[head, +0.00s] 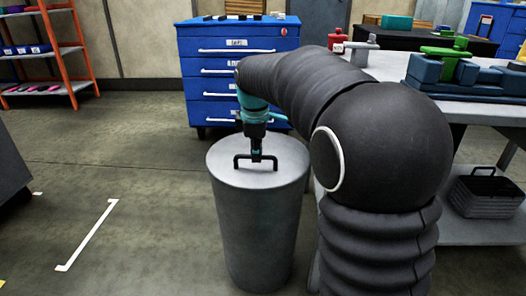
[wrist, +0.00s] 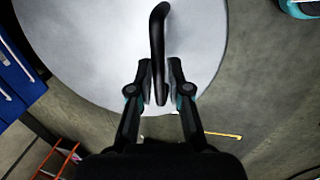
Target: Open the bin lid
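The bin (head: 257,225) is a grey cylinder standing on the floor, and its round flat lid (head: 225,160) lies closed on top. A black bar handle (head: 243,157) stands up from the lid. In the wrist view the handle (wrist: 157,30) runs down the picture over the pale lid (wrist: 90,50). My gripper (wrist: 160,78) points down at the handle, with one finger on each side of it. Narrow gaps seem to show between the fingers and the handle, so it looks open around it. In the head view my gripper (head: 257,157) is just above the lid.
A blue drawer cabinet (head: 235,75) stands behind the bin. A workbench (head: 485,110) with fixtures is at the right, with a dark basket (head: 485,195) on its lower shelf. An orange shelf rack (head: 70,50) stands at the far left. The floor left of the bin is clear.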

